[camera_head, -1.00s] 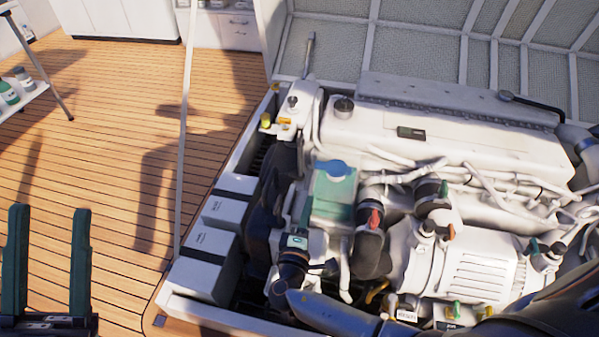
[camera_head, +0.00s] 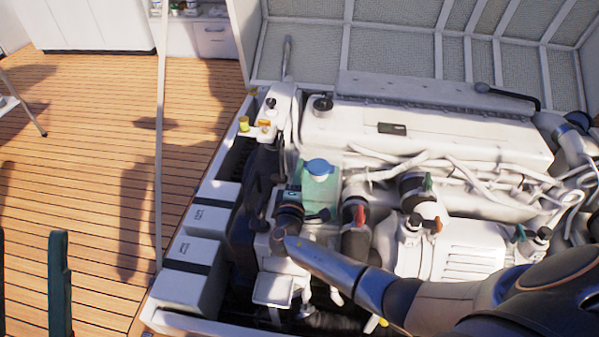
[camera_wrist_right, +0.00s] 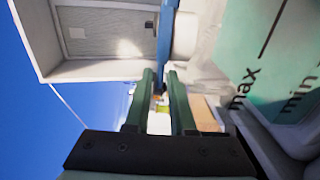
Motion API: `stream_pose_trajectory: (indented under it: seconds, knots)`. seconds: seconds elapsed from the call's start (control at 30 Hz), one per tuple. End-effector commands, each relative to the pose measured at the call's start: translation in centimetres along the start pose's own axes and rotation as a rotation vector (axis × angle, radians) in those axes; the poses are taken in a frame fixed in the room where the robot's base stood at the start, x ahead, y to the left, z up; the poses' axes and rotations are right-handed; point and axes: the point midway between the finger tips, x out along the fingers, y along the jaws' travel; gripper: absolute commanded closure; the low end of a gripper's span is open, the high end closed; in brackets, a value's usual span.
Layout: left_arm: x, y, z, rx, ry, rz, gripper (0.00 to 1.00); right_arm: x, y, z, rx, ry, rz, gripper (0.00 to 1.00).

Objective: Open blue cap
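The blue cap (camera_head: 318,166) sits on a translucent green tank (camera_head: 322,188) at the left end of the engine. In the right wrist view the blue cap (camera_wrist_right: 165,42) shows edge-on as a narrow blue strip, and the tank (camera_wrist_right: 268,50) with "max" and "min" marks fills the right side. My right gripper (camera_wrist_right: 160,72) is open, with a narrow gap between its green fingers. Its tips point at the cap's edge; contact cannot be told. In the head view the right gripper (camera_head: 294,193) is just left of the tank, partly hidden. My left gripper (camera_head: 30,234) is open and empty at lower left.
The white engine (camera_head: 420,140) with pipes and hoses (camera_head: 490,185) fills the right. White boxes (camera_head: 195,255) stand along the hatch's left side. A thin pole (camera_head: 160,150) rises at the hatch's left. The wooden deck (camera_head: 90,150) is mostly clear.

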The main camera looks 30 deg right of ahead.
Motion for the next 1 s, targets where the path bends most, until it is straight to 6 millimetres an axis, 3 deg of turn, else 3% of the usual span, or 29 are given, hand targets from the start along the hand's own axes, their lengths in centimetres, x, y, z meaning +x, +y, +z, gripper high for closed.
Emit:
stream_pose_trajectory:
  seconds: [0.17,0.4,1.0]
  knots:
    - [0.02,0.01,0.0,-0.001,-0.001,0.0,0.5,0.03,0.02,0.01,0.0,0.0,0.0,0.78]
    - [0.02,0.03,0.02,-0.001,-0.001,0.001,0.5,0.0,0.02,0.01,-0.001,0.0,0.0,1.0]
    - [0.02,0.02,0.02,0.001,-0.001,0.003,0.5,-0.04,-0.01,-0.01,-0.001,0.001,0.0,1.0]
